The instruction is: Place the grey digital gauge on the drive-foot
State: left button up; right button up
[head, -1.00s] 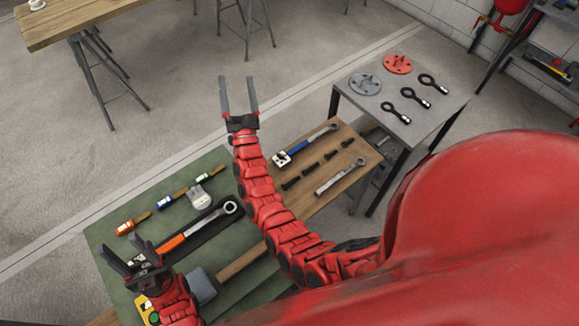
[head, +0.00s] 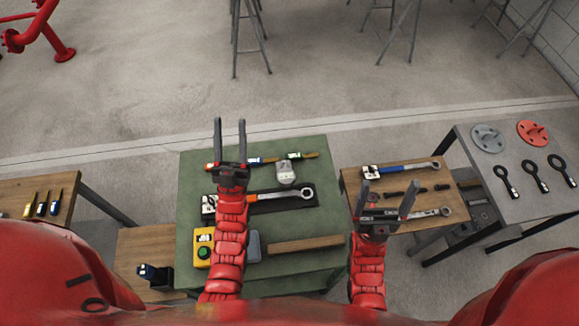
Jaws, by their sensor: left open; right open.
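A small light grey device (head: 287,172), which looks like the gauge, lies on the green-topped table (head: 310,225), near its far edge. I cannot make out its display. I cannot pick out the drive-foot in this view. My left gripper (head: 230,124) is open and empty, left of the grey device and over the far part of the green table. My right gripper (head: 388,188) is open and empty over the wooden board (head: 358,190) to the right, apart from the grey device.
Several colour-handled tools lie along the green table's far edge, partly behind my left gripper. A grey table (head: 525,205) with discs and eyebolts stands right.

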pick_arm(q)
jog(key=w+d+f+n+g+p, duration=0.1)
jog(key=w+d+f+g+p, duration=0.1)
jog(key=w+f+g, duration=0.45)
jog(key=w+d+f+n+g+y+p, duration=0.1)
jog(key=w+g+p, duration=0.15)
jog(key=w, duration=0.75)
jog(key=w+d+f+n+g+p, duration=0.1)
jog(key=w+d+f+g+p, duration=0.15)
jog(key=w+g, duration=0.4)
jog(key=g+p, duration=0.6)
jog(key=g, duration=0.8)
send_over(284, 162)
jog(key=shift+y, duration=0.3)
jog(key=f+b, duration=0.3)
jog(key=f, duration=0.1)
jog(key=f+b, duration=0.3)
jog(key=f, duration=0.1)
jog(key=f+b, duration=0.4)
jog(key=shift+w+a+f, duration=0.15)
jog(key=shift+w+a, duration=0.05)
jog(key=shift+w, duration=0.1)
jog(key=f+p, duration=0.3)
jog(key=shift+s+d+f, duration=0.1)
jog(key=shift+s+d, duration=0.05)
jog(key=shift+s, duration=0.25)
jog(key=shift+f, duration=0.95)
grip_shut()
